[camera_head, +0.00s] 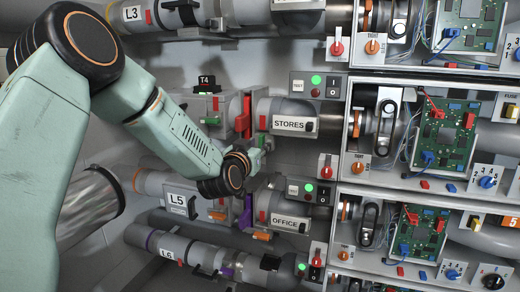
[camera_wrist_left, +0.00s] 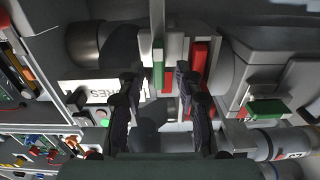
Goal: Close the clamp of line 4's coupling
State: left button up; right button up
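Line 4 runs between the L3 and L5 lines, with the T4 unit (camera_head: 205,88) on its left and the STORES tube (camera_head: 290,124) on its right. Its coupling shows an upright red lever (camera_head: 243,117) in the head view. Red parts (camera_wrist_left: 199,62) also show just past the fingertips in the wrist view, beside a thin green strip (camera_wrist_left: 158,65). My left gripper (camera_head: 258,153) is just below and right of the red lever. In the wrist view its two dark fingers (camera_wrist_left: 157,78) are apart, with no firm hold visible. My left arm hides line 4's label.
Line 5's coupling with a purple lever (camera_head: 245,215) and the OFFICE tube (camera_head: 291,223) lie close below. Panels with circuit boards (camera_head: 446,130) and switches fill the right side. A small switch box with a green light (camera_head: 315,80) sits above the STORES tube.

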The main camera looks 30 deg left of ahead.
pick_arm(q)
jog(key=shift+w, duration=0.6)
jog(key=shift+a, duration=0.1)
jog(key=shift+c, duration=0.4)
grip_shut()
